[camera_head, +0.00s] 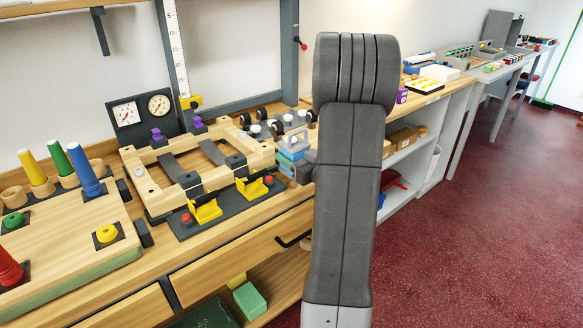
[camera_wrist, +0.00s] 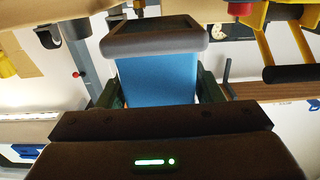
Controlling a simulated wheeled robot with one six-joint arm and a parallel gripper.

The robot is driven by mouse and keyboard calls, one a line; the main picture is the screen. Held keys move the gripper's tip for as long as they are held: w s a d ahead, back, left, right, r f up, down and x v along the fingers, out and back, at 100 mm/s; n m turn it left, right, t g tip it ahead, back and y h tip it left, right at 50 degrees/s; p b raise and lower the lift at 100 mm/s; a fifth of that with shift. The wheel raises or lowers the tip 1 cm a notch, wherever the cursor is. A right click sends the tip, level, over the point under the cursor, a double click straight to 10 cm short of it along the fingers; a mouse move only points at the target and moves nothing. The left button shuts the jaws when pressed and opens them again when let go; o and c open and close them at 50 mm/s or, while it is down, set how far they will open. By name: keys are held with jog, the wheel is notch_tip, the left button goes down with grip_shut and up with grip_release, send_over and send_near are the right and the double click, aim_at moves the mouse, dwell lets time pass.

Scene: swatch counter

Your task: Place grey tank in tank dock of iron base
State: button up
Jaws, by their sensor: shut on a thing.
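My gripper (camera_wrist: 160,88) is shut on a blue block with a dark grey rim (camera_wrist: 157,70); the fingers press on its two sides. In the head view the held block (camera_head: 288,157) shows in blue and pale grey beside my arm, at the counter's front edge. I cannot tell from its colours whether this is the grey tank. My gripper in the head view (camera_head: 297,166) is partly hidden behind my arm. I cannot make out an iron base or a tank dock for sure; the area behind my arm is hidden.
A wooden frame (camera_head: 152,176) with dark clamps and yellow brackets (camera_head: 205,210) lies left of the held block. Small black-and-white wheeled parts (camera_head: 262,115) stand behind it. A peg board (camera_head: 60,235) with coloured cones is at far left. Red floor (camera_head: 480,230) is clear at right.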

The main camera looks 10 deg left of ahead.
jog(key=shift+f, duration=1.8)
jog(key=shift+f+b, duration=0.15)
jog(key=shift+b, duration=0.15)
jog(key=o, duration=1.1)
jog(key=shift+o, duration=0.2)
